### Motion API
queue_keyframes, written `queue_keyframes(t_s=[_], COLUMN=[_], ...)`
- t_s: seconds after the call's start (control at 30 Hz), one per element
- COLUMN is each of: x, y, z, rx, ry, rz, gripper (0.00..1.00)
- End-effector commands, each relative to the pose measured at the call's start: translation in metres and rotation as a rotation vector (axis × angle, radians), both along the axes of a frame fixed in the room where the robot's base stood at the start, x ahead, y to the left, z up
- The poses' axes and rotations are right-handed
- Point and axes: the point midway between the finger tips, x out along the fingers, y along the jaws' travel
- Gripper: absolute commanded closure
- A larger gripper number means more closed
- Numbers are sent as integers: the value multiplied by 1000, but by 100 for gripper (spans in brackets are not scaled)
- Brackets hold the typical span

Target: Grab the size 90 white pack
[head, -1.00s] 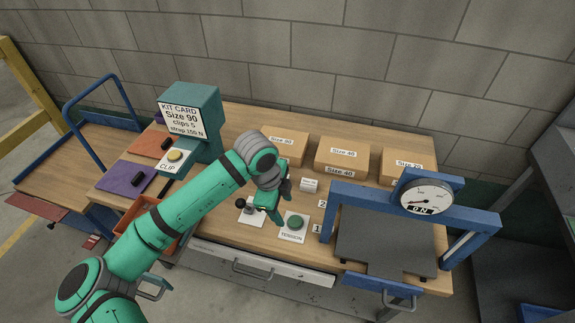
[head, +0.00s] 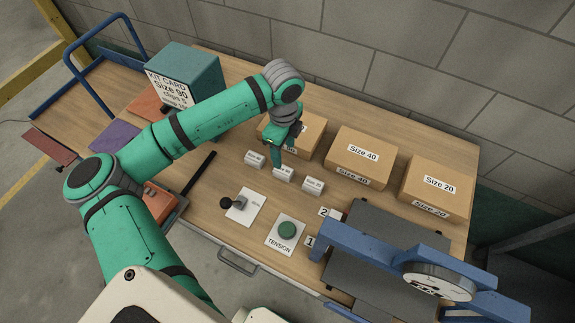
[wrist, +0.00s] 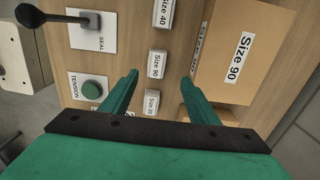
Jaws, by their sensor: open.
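The size 90 white pack (wrist: 157,64) lies on the table as the middle of three small white packs. In the wrist view it sits between my two finger lines, just beyond the tips. It also shows in the head view (head: 283,174), close below the fingers, its label partly unreadable. My gripper (wrist: 159,77) is open and empty, also in the head view (head: 279,146), above the row of packs. The size 40 white pack (wrist: 164,12) is on one side of it, the size 20 white pack (wrist: 151,102) on the other.
Large cardboard boxes labelled Size 90 (wrist: 235,60), Size 40 (head: 354,163) and Size 20 (head: 436,193) stand behind the packs. The seal lever (head: 227,202) and green tension button (head: 287,230) are in front. A blue-framed gauge press (head: 375,250) stands right.

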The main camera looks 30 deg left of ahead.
Motion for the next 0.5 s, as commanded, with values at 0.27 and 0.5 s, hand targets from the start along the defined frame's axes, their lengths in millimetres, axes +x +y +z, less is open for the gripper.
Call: queue_keyframes(t_s=[0.27,0.5], x=[-1,-3], y=[1,0], z=[-34,-53], rx=[0,0], ry=[0,1], rz=[3,2], gripper=[45,45])
